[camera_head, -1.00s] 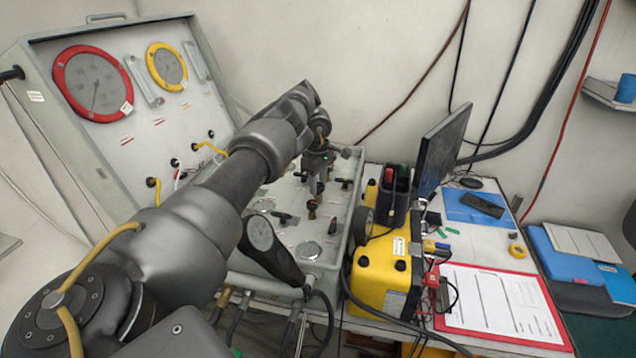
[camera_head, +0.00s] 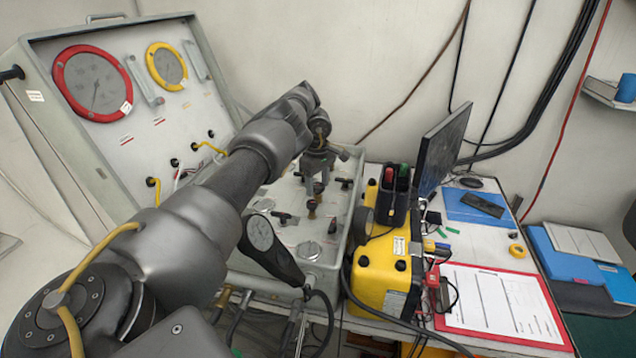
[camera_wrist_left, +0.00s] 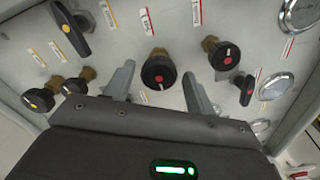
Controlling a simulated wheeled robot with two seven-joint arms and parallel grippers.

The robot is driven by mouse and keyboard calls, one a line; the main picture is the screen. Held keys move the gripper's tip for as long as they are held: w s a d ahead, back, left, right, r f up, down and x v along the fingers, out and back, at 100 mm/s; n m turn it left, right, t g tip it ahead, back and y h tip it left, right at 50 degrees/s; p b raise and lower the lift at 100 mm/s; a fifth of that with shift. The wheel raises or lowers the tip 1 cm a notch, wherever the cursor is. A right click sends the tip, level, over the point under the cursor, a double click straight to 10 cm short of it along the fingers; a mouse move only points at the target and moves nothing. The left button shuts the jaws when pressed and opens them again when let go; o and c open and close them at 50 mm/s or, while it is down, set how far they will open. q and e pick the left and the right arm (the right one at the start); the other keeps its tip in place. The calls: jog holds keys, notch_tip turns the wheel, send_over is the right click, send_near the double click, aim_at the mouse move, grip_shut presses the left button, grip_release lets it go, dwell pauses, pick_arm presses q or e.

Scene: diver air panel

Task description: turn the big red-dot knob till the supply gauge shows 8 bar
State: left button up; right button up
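The big red-dot knob (camera_wrist_left: 158,70) is black with a red dot and a white mark. In the left wrist view it lies between the two fingers of my left gripper (camera_wrist_left: 157,72). The fingers are spread, with a gap on each side of the knob. In the head view my left gripper (camera_head: 316,188) points down over the flat panel (camera_head: 335,215), and it hides part of the knobs there. A red-rimmed gauge (camera_head: 93,83) and a yellow-rimmed gauge (camera_head: 167,66) sit in the raised lid; their numbers are too small to read. My right gripper is not in view.
A smaller red-dot knob (camera_wrist_left: 224,55) and a red-dot lever (camera_wrist_left: 243,89) are close by on the right. Yellow-marked knobs (camera_wrist_left: 39,100) are at the left. A yellow case (camera_head: 386,270) stands right beside the panel, with a monitor (camera_head: 443,148) behind it.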

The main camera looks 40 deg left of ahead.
aim_at(318, 185)
pick_arm(q)
jog(key=shift+o, duration=0.2)
jog(key=shift+r, duration=0.2)
jog(key=shift+w+r, duration=0.1)
jog(key=shift+r, duration=0.2)
notch_tip(318, 185, up, 10)
dwell(0.5)
